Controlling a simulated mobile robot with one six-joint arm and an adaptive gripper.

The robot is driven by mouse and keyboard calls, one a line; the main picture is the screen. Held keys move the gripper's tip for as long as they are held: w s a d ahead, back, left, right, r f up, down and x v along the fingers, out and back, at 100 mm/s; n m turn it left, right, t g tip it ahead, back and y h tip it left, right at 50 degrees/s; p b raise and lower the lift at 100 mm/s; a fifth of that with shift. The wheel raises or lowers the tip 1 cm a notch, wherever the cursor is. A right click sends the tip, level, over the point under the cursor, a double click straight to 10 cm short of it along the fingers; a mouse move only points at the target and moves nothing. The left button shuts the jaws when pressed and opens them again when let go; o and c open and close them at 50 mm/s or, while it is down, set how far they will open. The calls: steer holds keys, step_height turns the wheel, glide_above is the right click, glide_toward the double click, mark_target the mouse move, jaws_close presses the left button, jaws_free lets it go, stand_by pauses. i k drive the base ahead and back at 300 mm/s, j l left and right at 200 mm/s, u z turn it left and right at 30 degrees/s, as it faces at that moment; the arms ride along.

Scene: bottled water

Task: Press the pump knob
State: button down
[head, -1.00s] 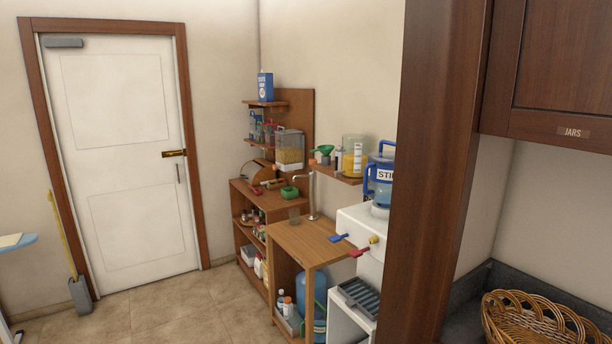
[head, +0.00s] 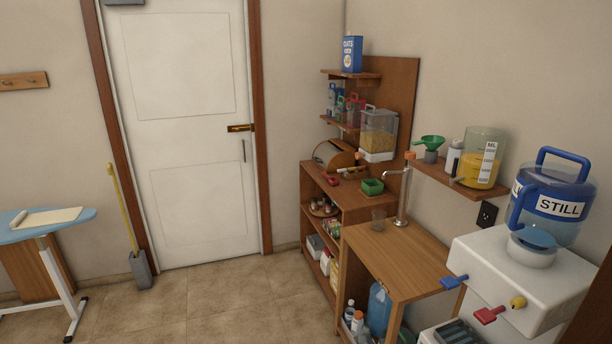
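A slim chrome pump (head: 403,196) stands upright at the back of a wooden counter (head: 415,262), right of centre in the head view. Its spout reaches left. A small orange knob (head: 410,155) sits on its top. My gripper is not in view, and nothing touches the knob.
At right, a white water dispenser (head: 520,280) with blue and red levers bears a STILL bottle (head: 553,205). A wall shelf (head: 450,180) holds a yellow-filled jug. An ironing board (head: 45,225) stands left. The floor (head: 200,305) before the white door is clear.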

mark_target(409, 155)
steer(key=i, duration=1)
steer(key=i+j+z, duration=0.15)
steer(key=i, duration=0.9)
steer(key=i+j+z, duration=0.1)
steer(key=i+z, duration=0.15)
steer(key=i, duration=0.15)
steer(key=i+j+z, duration=0.25)
steer(key=i, duration=0.15)
steer(key=i+j+z, duration=0.25)
steer(key=i, duration=0.15)
steer(key=l, duration=0.1)
